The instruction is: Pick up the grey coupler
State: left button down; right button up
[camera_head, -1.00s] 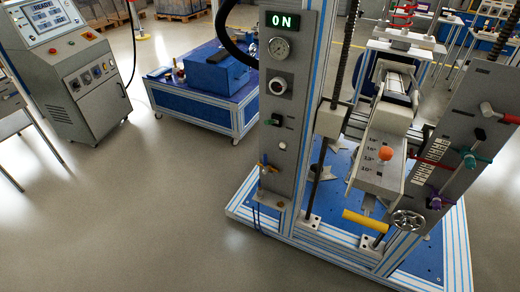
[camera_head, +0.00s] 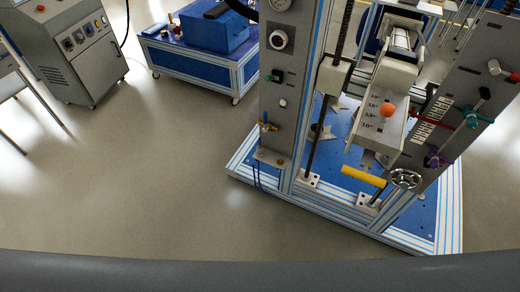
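No grey coupler can be made out for certain. A small fitting with a blue lever and brass parts (camera_head: 265,125) is on the lower part of the test machine's left grey column (camera_head: 272,95). A small grey ledge (camera_head: 270,157) juts out below it, with a dark cord hanging down beside it. These parts are too small to tell more. Neither of my grippers is in view.
The test machine's blue base (camera_head: 325,150) has a yellow handle (camera_head: 363,177) and a handwheel (camera_head: 406,179) at the front. A blue bench (camera_head: 190,70) and a grey control cabinet (camera_head: 75,50) stand behind left. The floor (camera_head: 150,170) in front is clear.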

aim_at(259, 148)
jog(key=i+j, duration=0.85)
jog(key=j, duration=0.2)
jog(key=i+j+z, duration=0.2)
jog(key=z, duration=1.75)
jog(key=j, duration=0.1)
